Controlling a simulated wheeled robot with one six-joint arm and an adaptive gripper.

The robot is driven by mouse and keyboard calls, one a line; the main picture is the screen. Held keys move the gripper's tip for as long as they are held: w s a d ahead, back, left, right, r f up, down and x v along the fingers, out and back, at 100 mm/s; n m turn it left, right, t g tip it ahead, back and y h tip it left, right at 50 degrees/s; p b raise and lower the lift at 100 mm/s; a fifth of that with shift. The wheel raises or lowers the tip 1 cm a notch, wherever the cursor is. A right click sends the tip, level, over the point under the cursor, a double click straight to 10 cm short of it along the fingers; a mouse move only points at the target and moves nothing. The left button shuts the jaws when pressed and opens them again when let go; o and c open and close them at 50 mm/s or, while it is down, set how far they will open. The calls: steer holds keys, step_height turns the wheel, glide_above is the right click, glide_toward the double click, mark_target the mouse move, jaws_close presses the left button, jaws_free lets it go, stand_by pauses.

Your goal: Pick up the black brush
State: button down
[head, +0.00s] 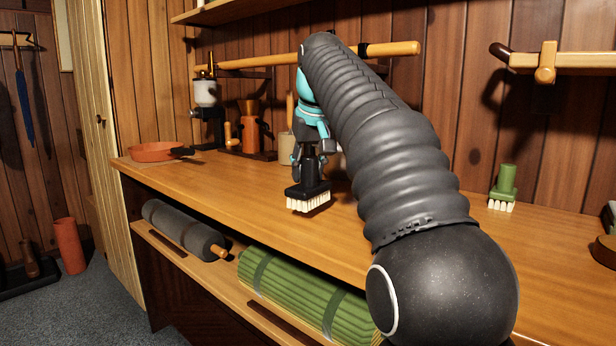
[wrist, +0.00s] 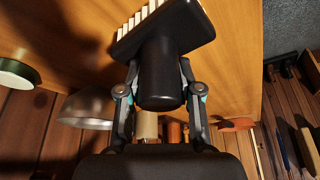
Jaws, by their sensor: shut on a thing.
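The black brush (head: 308,192) has a black block and handle with pale bristles pointing down. It is over the wooden counter (head: 240,196), left of my arm in the head view. My gripper (head: 312,148) is shut on its upright handle from above. In the wrist view my gripper (wrist: 160,82) has one finger on each side of the black brush (wrist: 162,60), and its bristles show at the top. I cannot tell for sure whether the bristles touch the counter.
A green brush (head: 503,185) stands on the counter at the right. An orange pan (head: 155,152), a grinder (head: 206,95) and an orange container (head: 251,130) are at the back left. Rolled mats (head: 305,290) lie on the shelf below. A wooden rail (head: 390,50) crosses the wall.

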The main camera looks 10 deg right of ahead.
steer(key=shift+d+r+p, duration=0.2)
steer(key=shift+r+p, duration=0.15)
steer(key=shift+r, duration=0.85)
steer(key=s+d+r, duration=0.2)
steer(key=d+r, duration=0.1)
steer(key=d, duration=0.2)
steer(key=s+d+r+p, duration=0.1)
steer(key=s+d+r, duration=0.1)
steer(key=d, duration=0.3)
steer(key=shift+s+d+r, duration=0.2)
steer(key=shift+s+r, duration=0.05)
steer(key=shift+r, duration=0.3)
